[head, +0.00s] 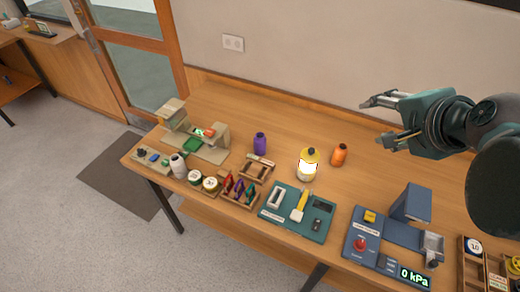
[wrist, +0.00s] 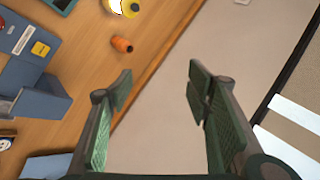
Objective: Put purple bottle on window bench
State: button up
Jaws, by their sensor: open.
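The purple bottle (head: 260,145) stands upright on the wooden table (head: 225,108), left of the middle in the head view. My gripper (head: 368,120) is open and empty, above the table's right part and well to the right of the purple bottle. In the wrist view its two fingers (wrist: 160,88) are spread apart with nothing between them. The purple bottle is not in the wrist view. A wooden bench or counter (head: 80,65) stands at the far left by the glazed door; I cannot tell for sure whether it is the window bench.
An orange bottle (head: 339,155) and a lit yellow-topped lantern (head: 308,165) stand right of the purple bottle. A small wooden rack (head: 257,169) lies just in front of it. A blue press-like device (head: 400,230) stands at the right. Grey floor and a dark mat (head: 125,175) lie left of the table.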

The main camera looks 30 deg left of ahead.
jog(key=w+a+m+y+b, duration=0.2)
jog(key=w+a+m+b, duration=0.15)
jog(key=a, duration=0.55)
jog(key=w+a+m+y+b, duration=0.2)
jog(key=a+m, duration=0.3)
jog(key=a, duration=0.4)
jog(key=m+y+b, duration=0.3)
jog(key=m+b, duration=0.1)
jog(key=m, duration=0.4)
send_over(263, 142)
jog(key=s+d, duration=0.3)
jog(key=d, duration=0.1)
jog(key=f, duration=0.1)
notch_tip(263, 142, down, 32)
jog(key=shift+f, duration=0.1)
jog(key=shift+x, duration=1.3)
jog(key=shift+a, duration=0.1)
jog(key=shift+b+x, duration=0.8)
jog(key=shift+x, duration=1.75)
jog(key=shift+w+f, duration=0.1)
jog(key=c, duration=1.1)
